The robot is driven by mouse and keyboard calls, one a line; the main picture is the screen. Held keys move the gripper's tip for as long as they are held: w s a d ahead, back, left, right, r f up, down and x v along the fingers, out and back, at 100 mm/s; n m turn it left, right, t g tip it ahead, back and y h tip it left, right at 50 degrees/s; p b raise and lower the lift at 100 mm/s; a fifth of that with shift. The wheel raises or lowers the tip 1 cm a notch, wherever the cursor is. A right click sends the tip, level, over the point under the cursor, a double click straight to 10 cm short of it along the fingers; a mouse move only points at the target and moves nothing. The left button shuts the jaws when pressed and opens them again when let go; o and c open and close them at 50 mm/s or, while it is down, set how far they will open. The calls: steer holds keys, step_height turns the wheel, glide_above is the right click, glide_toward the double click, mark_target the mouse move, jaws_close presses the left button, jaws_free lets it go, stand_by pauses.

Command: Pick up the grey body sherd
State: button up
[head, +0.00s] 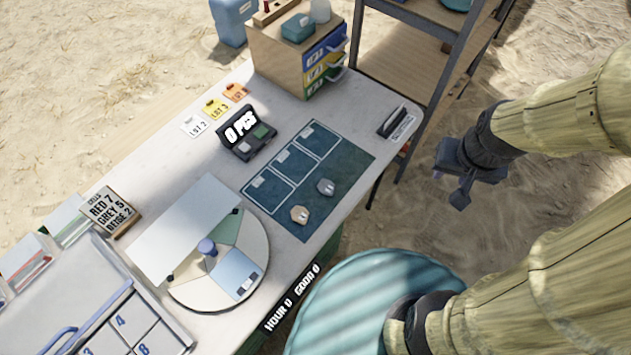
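A small grey sherd (326,187) with a dark mark lies on the dark teal mat (350,164), in the open area below the mat's outlined cells. A beige sherd (299,214) lies on the same mat, a little to the lower left and apart from the grey one. My gripper (449,188) is to the right of the table, over the sand and well away from both sherds. Its fingers look spread apart with nothing between them, though they are small and dark in this view.
A turntable (256,232) and numbered case (165,335) stand left of the mat. A black-and-white item (393,122) lies near the right corner. A shelf rack (430,65) stands beyond.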

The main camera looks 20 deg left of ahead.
steer(key=shift+w+a, duration=0.15)
steer(key=shift+o, duration=0.8)
steer(key=o, duration=0.4)
steer(key=shift+a+f, duration=0.15)
steer(key=shift+o, duration=1.4)
steer(key=w+a+f+b, duration=0.5)
steer(key=a+f+b, duration=0.2)
steer(key=a, duration=0.4)
steer(key=shift+a+g, duration=0.15)
steer(key=shift+g, duration=0.25)
steer(key=a+f+b, duration=0.2)
steer(key=a+f, duration=0.1)
steer(key=a, duration=0.3)
steer(key=a+f+b, duration=0.2)
steer(key=a+f, duration=0.1)
steer(key=a, duration=0.4)
steer(key=shift+a+b, duration=0.3)
